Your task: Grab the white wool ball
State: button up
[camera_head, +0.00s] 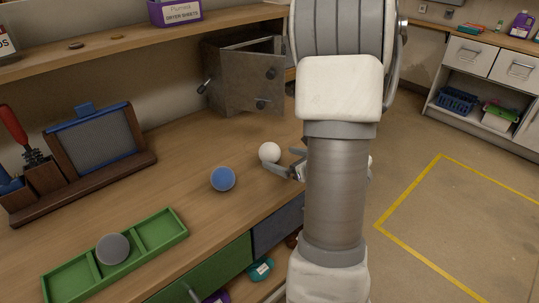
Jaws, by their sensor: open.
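A white wool ball (269,152) rests on the wooden counter, just left of my arm. A second small white rounded shape shows at the right side of my arm, mostly hidden, and I cannot tell what it is. My gripper (284,162) is open and close beside the white ball. One dark finger shows in front of the ball and another to its right. The wrist and most of the gripper are hidden behind my arm. I cannot tell whether a finger touches the ball.
A blue ball (223,179) lies nearer on the counter (190,150). A grey ball (112,249) sits in a green divided tray (165,235). A metal box (243,73) stands behind the white ball. A framed board (95,143) and a brush holder stand at left.

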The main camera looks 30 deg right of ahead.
aim_at(276, 155)
jog(key=x, duration=0.5)
jog(key=shift+w+a+r+b, duration=0.1)
jog(key=shift+w+r+b, duration=0.05)
jog(key=shift+w+b, duration=0.2)
jog(key=c, duration=1.3)
